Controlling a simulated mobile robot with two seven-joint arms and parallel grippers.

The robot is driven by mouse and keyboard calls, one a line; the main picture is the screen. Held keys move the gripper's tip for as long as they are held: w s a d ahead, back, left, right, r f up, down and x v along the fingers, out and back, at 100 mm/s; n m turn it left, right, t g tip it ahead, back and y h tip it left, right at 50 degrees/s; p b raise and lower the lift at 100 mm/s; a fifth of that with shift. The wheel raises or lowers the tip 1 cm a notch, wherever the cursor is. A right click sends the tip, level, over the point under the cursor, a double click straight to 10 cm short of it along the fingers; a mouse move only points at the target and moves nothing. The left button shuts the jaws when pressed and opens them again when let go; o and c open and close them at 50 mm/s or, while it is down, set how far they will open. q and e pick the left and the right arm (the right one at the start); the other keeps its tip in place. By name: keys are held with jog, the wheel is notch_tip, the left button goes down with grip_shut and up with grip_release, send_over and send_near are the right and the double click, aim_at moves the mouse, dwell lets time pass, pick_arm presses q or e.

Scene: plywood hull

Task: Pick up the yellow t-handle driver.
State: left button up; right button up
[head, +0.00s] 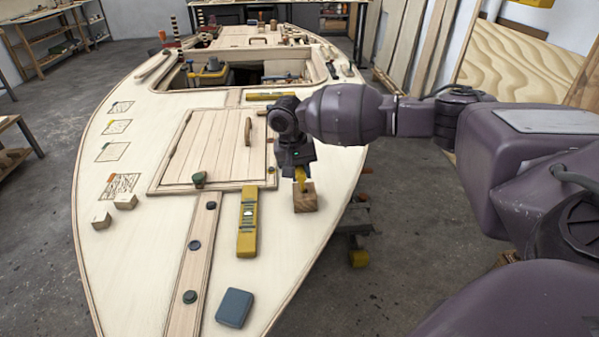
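A small yellow piece, which looks like the yellow t-handle driver (301,178), shows just under my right gripper. It stands at the top of a small wooden block (305,198) on the right side of the plywood deck. My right gripper (299,172) points down over the block, with its tips right at the yellow piece. The gripper hides much of the driver, and I cannot tell whether the fingers are closed on it. My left gripper is not in view.
A yellow spirit level (248,221) lies left of the block, and a blue-grey block (234,308) lies nearer. A planked hatch (205,146) with a wooden handle is behind. The pale deck (135,262) is bare at the front left. The hull's right edge is close.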

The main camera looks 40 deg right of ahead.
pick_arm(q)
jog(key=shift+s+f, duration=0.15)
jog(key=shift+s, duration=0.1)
pick_arm(e)
grip_shut()
notch_tip(320, 180, up, 11)
jog(key=shift+r+p, duration=0.15)
jog(key=shift+p, duration=1.05)
pick_arm(q)
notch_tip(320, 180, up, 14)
jog(key=p, duration=1.2)
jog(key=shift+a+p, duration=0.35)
jog(key=shift+p, duration=0.05)
pick_arm(e)
notch_tip(320, 180, up, 14)
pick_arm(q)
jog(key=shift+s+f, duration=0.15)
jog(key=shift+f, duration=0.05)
